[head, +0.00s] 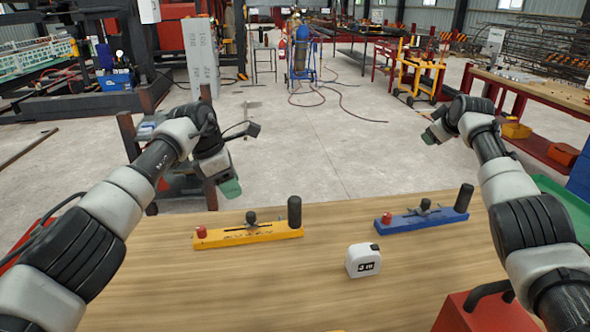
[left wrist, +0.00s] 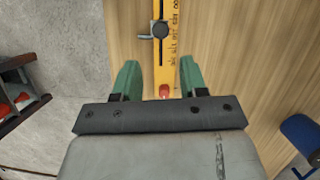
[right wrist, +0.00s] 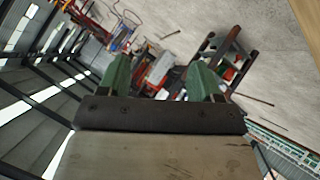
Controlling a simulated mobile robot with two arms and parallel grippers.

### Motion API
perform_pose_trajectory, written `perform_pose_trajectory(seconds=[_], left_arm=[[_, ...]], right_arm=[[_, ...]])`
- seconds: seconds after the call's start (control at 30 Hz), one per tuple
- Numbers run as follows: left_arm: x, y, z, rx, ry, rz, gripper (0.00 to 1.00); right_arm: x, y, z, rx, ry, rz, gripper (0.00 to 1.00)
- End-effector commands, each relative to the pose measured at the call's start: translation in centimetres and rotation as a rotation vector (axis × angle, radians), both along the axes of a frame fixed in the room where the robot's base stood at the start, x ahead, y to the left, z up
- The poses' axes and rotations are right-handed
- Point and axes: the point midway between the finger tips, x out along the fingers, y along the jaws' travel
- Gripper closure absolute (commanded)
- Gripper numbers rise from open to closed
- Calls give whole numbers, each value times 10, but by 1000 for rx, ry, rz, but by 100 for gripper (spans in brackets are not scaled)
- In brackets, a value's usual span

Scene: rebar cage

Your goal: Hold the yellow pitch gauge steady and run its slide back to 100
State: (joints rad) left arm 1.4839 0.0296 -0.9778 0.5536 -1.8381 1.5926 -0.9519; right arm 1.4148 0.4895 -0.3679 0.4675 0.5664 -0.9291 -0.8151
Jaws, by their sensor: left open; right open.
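The yellow pitch gauge (head: 247,235) lies on the wooden table, with a red knob at its left end, a dark slide (head: 251,218) near its middle and a black upright handle (head: 294,212) at its right end. My left gripper (head: 229,187) hangs above and behind the gauge, apart from it. In the left wrist view my left gripper (left wrist: 155,80) is open, with the gauge (left wrist: 166,60) below and between its fingers; the slide (left wrist: 159,29) shows farther along it. My right gripper (right wrist: 158,75) is open and empty, raised off the table and facing away from it.
A similar blue gauge (head: 425,219) lies to the right on the table (head: 200,290). A white tape measure (head: 363,261) sits between and in front of the gauges. A red box (head: 480,313) with a dark handle stands at the front right. The table's front left is clear.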

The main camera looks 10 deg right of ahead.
Motion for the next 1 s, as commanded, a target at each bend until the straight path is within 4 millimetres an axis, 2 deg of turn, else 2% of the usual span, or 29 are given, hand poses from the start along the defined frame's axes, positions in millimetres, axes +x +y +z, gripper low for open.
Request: perform_pose_trajectory(seconds=[0.03, 0.17, 0.27, 0.4, 0.5, 0.6, 0.7, 0.8, 1.0], left_arm=[[0, 0, 0, 0, 0, 0, 57], [0, 0, 0, 0, 0, 0, 57], [0, 0, 0, 0, 0, 0, 57], [0, 0, 0, 0, 0, 0, 57], [0, 0, 0, 0, 0, 0, 57], [0, 0, 0, 0, 0, 0, 57], [0, 0, 0, 0, 0, 0, 57], [0, 0, 0, 0, 0, 0, 57], [0, 0, 0, 0, 0, 0, 57]], right_arm=[[7, 34, -6, 2, 58, 57, 35], [12, 110, -22, -7, 221, 195, 35], [8, 170, -31, -28, 347, 307, 35], [-10, 251, -38, -73, 527, 469, 35], [-28, 302, -40, -115, 651, 576, 35], [-49, 344, -40, -159, 759, 668, 35], [-66, 373, -39, -196, 844, 732, 35], [-78, 389, -38, -220, 899, 772, 35], [-85, 399, -43, -235, 935, 796, 35]])
